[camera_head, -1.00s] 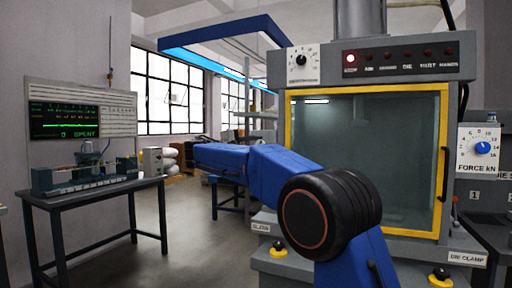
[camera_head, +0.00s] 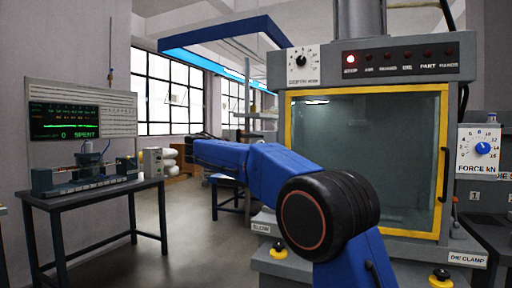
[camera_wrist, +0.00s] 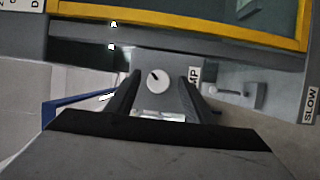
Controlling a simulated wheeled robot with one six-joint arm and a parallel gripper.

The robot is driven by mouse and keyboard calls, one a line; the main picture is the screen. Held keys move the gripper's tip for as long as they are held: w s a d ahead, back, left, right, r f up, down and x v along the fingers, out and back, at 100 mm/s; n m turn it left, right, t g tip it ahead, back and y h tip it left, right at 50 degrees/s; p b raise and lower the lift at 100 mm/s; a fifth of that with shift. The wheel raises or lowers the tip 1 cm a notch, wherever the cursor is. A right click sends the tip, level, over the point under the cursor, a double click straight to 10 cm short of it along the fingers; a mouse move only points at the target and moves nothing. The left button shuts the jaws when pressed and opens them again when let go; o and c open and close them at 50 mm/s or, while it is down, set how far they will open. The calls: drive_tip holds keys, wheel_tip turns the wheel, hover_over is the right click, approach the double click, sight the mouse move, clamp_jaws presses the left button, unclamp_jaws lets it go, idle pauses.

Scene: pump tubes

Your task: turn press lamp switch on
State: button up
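In the wrist view my gripper (camera_wrist: 158,82) has its two dark fingers apart, with grey plate visible between them. Between the fingertips shows a round white knob (camera_wrist: 157,80) with a dark pointer, on a grey plate (camera_wrist: 150,62). A label beside it, partly covered by a finger, ends in "MP". I see a gap on both sides of the knob, and nothing is held. In the head view the press (camera_head: 365,160) has a yellow-framed window with a bright patch at its top. My blue arm crosses in front of its lower left; the knob cannot be made out there.
A "SLOW" label shows in the wrist view (camera_wrist: 310,104) at the right. A table (camera_head: 95,195) stands left. Open floor lies between.

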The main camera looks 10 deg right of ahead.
drive_tip(key=v, duration=1.7)
drive_tip(key=shift+s+a, duration=0.15)
drive_tip(key=shift+s, duration=0.05)
drive_tip(key=s+d+f+g+y, duration=0.1)
drive_tip(key=s+d+f+y, duration=0.15)
drive_tip(key=d, duration=0.45)
drive_tip(key=s+d+f+g+y, duration=0.1)
drive_tip(key=s+d+f, duration=0.3)
drive_tip(key=d, duration=0.4)
drive_tip(key=s+d+f+g+y, duration=0.2)
drive_tip(key=s+d+f+y, duration=0.2)
drive_tip(key=s+d+f, duration=0.7)
drive_tip(key=s+a+f+m+y, duration=0.1)
drive_tip(key=s+f+m+y, duration=0.2)
drive_tip(key=s+f, duration=0.9)
drive_tip(key=s+a+f+m+y, duration=0.1)
drive_tip(key=s+f+m+y, duration=0.2)
drive_tip(key=s+f, duration=0.9)
drive_tip(key=s+y, duration=0.2)
drive_tip(key=s, duration=0.3)
drive_tip(key=shift+s+a+f, duration=0.35)
drive_tip(key=shift+f, duration=0.05)
